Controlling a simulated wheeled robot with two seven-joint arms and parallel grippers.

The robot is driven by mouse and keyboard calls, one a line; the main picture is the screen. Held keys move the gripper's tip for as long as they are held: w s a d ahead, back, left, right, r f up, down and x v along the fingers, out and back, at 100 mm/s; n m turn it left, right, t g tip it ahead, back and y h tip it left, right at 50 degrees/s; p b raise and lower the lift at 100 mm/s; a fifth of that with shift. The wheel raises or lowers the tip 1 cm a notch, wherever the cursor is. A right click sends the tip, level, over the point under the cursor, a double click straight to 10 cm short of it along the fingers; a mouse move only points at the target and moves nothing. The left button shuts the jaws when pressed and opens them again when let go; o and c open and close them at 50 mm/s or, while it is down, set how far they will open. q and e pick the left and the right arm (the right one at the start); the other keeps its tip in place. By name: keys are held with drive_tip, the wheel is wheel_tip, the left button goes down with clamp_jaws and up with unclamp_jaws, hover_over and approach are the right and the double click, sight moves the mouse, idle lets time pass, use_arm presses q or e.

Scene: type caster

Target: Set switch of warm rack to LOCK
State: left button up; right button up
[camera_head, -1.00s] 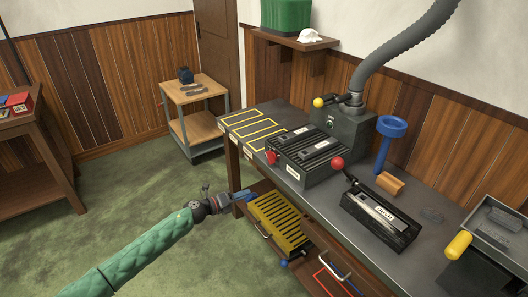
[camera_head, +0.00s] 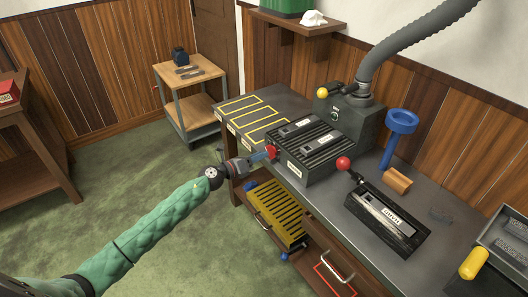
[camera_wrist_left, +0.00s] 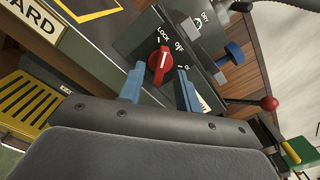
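The warm rack (camera_head: 305,145) is a dark ribbed box on the bench, with a red rotary switch (camera_head: 271,152) on its near left end. In the left wrist view the red switch (camera_wrist_left: 159,62) has LOCK, OFF and a partly hidden third label around it. Its white mark runs roughly up the picture; I cannot tell for certain which label it points at. My left gripper (camera_head: 264,156) is close in front of the switch. In the wrist view its blue fingers (camera_wrist_left: 158,84) are apart, the switch showing beyond the gap between them. My right gripper is not in view.
A yellow slatted rack (camera_head: 275,212) sits below the bench top. A black box with a red-knobbed lever (camera_head: 385,220), a blue funnel-like stand (camera_head: 400,125) and a grey machine with a hose (camera_head: 345,115) stand on the bench.

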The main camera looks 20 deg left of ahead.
sight(271, 152)
use_arm(q)
drive_tip(key=shift+x, duration=1.2)
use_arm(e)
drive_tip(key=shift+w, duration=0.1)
use_arm(q)
drive_tip(key=shift+d, duration=0.1)
drive_tip(key=shift+c, duration=0.2)
clamp_jaws()
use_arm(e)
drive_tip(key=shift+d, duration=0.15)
use_arm(q)
drive_tip(key=shift+r+p, duration=0.1)
drive_tip(key=shift+p, duration=0.3)
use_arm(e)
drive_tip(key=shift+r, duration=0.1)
use_arm(q)
drive_tip(key=n+p, duration=0.2)
drive_tip(key=n, duration=0.1)
drive_tip(key=shift+n, duration=0.4)
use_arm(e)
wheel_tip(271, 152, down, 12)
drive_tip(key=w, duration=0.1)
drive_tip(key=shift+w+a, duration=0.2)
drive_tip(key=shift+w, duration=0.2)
